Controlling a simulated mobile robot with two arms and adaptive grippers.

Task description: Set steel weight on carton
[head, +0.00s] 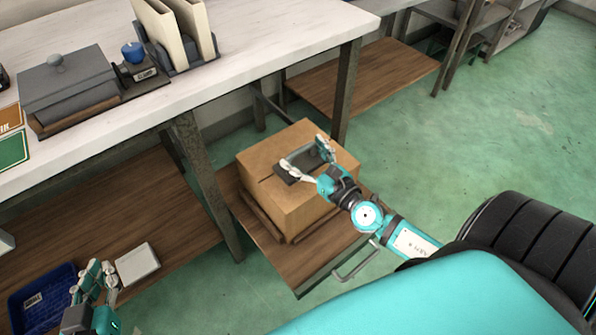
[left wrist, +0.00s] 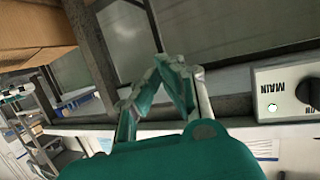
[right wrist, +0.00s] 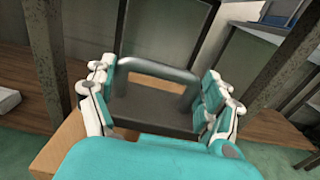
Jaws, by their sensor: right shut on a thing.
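The steel weight (head: 293,174) is a dark grey block with a bar handle. My right gripper (head: 305,157) is shut on it, with a finger at each side. The weight also shows between the fingers in the right wrist view (right wrist: 155,112). It is over the top of the brown carton (head: 285,205); whether its underside touches the carton is hard to tell. The carton's edge shows below it in the right wrist view (right wrist: 62,158). My left gripper (head: 100,268) is at the lower left, away from both, empty, with its fingertips together in the left wrist view (left wrist: 162,65).
The carton stands on a wooden pull-out panel (head: 310,272) with a metal handle (head: 355,262). A white table (head: 270,30) with a grey lidded box (head: 75,80) and binders (head: 165,30) is beside it. A blue bin (head: 40,298) is at lower left. Green floor is clear at right.

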